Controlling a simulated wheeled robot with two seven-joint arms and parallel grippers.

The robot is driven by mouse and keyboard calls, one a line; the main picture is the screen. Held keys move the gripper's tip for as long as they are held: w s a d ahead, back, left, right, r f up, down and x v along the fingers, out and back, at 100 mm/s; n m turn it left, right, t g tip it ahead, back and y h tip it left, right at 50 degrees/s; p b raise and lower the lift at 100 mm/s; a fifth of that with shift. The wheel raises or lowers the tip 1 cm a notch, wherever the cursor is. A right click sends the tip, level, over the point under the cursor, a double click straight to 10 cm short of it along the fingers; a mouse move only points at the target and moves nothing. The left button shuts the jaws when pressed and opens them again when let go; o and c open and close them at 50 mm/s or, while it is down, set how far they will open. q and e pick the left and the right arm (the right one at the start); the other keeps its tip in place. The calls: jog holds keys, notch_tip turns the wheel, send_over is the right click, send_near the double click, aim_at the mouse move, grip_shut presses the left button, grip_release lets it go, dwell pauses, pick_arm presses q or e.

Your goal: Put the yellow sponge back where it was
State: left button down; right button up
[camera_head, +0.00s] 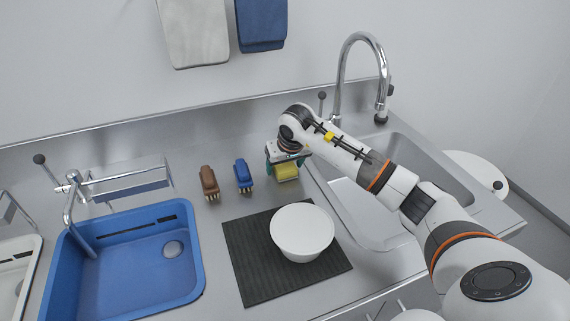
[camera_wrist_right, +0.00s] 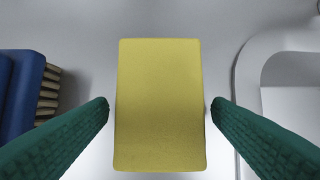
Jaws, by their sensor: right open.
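The yellow sponge (camera_head: 288,172) is on the steel counter, between the blue brush and the right-hand sink. My right gripper (camera_head: 286,165) is above it, pointing down. In the right wrist view the sponge (camera_wrist_right: 160,105) lies between the two green fingers (camera_wrist_right: 158,108), with a visible gap on each side. The gripper is open and not holding the sponge. The upper part of the sponge is partly hidden by the gripper in the head view. My left gripper is not in view.
A blue brush (camera_head: 243,176) and a brown brush (camera_head: 209,182) stand left of the sponge. A white bowl (camera_head: 301,228) sits on a dark ribbed mat (camera_head: 246,273) in front. A blue basin (camera_head: 130,255) is at left, a steel sink (camera_head: 425,165) at right.

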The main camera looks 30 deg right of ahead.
jog(key=shift+r, duration=0.4)
jog(key=v, duration=1.1)
jog(key=shift+s+r, duration=0.2)
jog(key=shift+s, duration=0.1)
jog(key=shift+a, duration=0.1)
